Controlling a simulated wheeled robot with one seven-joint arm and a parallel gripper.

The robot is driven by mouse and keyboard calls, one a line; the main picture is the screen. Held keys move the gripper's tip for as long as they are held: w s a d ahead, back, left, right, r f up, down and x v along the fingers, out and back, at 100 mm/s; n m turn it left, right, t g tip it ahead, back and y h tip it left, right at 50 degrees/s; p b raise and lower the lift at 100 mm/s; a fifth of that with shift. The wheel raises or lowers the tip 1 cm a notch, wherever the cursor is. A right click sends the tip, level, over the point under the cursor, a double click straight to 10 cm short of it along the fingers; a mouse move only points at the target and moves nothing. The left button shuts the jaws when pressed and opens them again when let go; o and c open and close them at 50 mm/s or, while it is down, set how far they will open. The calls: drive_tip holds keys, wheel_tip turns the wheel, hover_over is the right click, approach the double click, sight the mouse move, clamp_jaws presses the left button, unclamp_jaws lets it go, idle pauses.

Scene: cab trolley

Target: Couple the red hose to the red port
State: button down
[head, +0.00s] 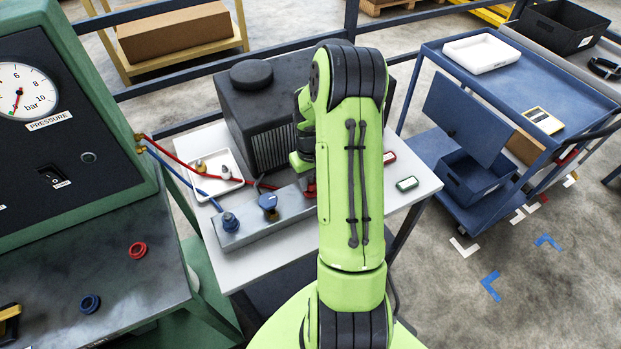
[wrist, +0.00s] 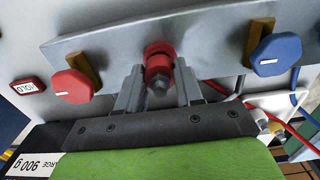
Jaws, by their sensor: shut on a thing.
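In the wrist view my gripper (wrist: 158,85) is shut on a red coupling (wrist: 158,70) with a grey metal end. The coupling is at the side of the grey manifold block (wrist: 210,38), where a red ring shows; I cannot tell whether it is fully seated on the red port. The red hose (wrist: 222,88) runs behind the fingers to the right. In the head view the red hose (head: 180,160) comes from the pressure panel, and my arm hides the gripper and most of the port area. A bit of red (head: 309,187) shows beside my arm.
On the manifold are a blue knob (head: 268,202) and a red knob (wrist: 72,87). A blue hose (head: 185,180) ends at a blue coupling (head: 229,221). A white tray (head: 203,180) and dark finned unit (head: 262,115) stand close. Red and blue rings (head: 138,250) lie on the left bench.

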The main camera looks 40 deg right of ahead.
sight(311, 177)
drive_tip(key=shift+f+b, duration=0.5)
drive_tip(key=shift+f, duration=0.05)
drive_tip(key=c, duration=0.6)
unclamp_jaws()
drive_tip(key=shift+c, duration=0.2)
wheel_tip(311, 177, up, 16)
drive_tip(key=p, duration=0.2)
drive_tip(key=shift+p, duration=0.3)
drive_tip(key=shift+f, duration=0.1)
drive_tip(key=o, duration=0.6)
drive_tip(key=shift+o, duration=0.2)
